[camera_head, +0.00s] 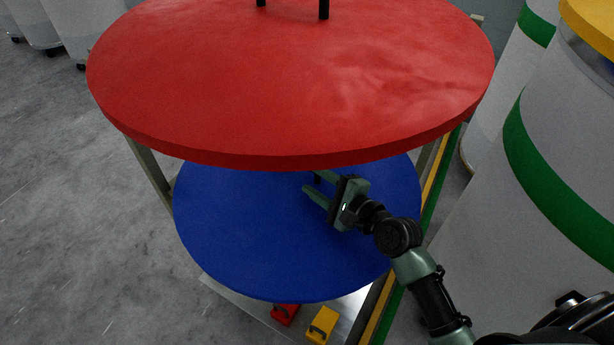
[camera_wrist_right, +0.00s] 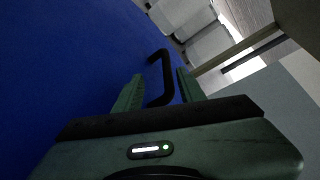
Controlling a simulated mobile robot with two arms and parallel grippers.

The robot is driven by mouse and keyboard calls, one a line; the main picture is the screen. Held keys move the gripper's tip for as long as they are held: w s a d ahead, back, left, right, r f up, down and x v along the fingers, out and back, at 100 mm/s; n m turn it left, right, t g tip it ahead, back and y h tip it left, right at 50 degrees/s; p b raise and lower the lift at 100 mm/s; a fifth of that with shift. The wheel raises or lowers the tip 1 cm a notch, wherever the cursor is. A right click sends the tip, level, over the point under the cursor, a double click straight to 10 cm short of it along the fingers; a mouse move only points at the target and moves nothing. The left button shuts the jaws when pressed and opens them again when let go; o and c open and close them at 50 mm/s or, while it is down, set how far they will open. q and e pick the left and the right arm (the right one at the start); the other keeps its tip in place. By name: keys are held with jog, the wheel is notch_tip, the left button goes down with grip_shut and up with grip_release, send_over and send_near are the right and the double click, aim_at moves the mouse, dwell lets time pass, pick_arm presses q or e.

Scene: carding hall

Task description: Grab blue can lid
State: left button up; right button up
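The blue can lid (camera_head: 235,245) is a large round disc on a lower level, partly hidden under a red lid. In the right wrist view the blue lid (camera_wrist_right: 60,70) fills the left side, with a black bar handle (camera_wrist_right: 167,75) rising from it. My right gripper (camera_head: 312,186) is over the blue lid, just below the red lid's front edge. Its green fingers are open in the right wrist view (camera_wrist_right: 160,90), one on each side of the handle's near part. I cannot tell whether they touch it. My left gripper is not in view.
The red lid (camera_head: 290,80) with black handle posts (camera_head: 324,9) overhangs the blue one. White cans with green bands (camera_head: 560,170) stand close on the right. Red (camera_head: 285,314) and yellow (camera_head: 322,325) blocks lie below in front.

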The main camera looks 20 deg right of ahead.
aim_at(301, 165)
jog(key=shift+w+d, duration=0.2)
jog(key=shift+d, duration=0.45)
jog(key=shift+w, duration=0.3)
jog(key=b+x, duration=0.1)
jog(key=x, duration=0.6)
jog(key=shift+a+r, duration=0.1)
jog(key=shift+r, duration=0.1)
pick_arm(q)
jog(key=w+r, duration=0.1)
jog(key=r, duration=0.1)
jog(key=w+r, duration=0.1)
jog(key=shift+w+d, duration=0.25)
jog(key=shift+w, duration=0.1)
pick_arm(e)
jog(key=shift+s, duration=0.1)
grip_shut()
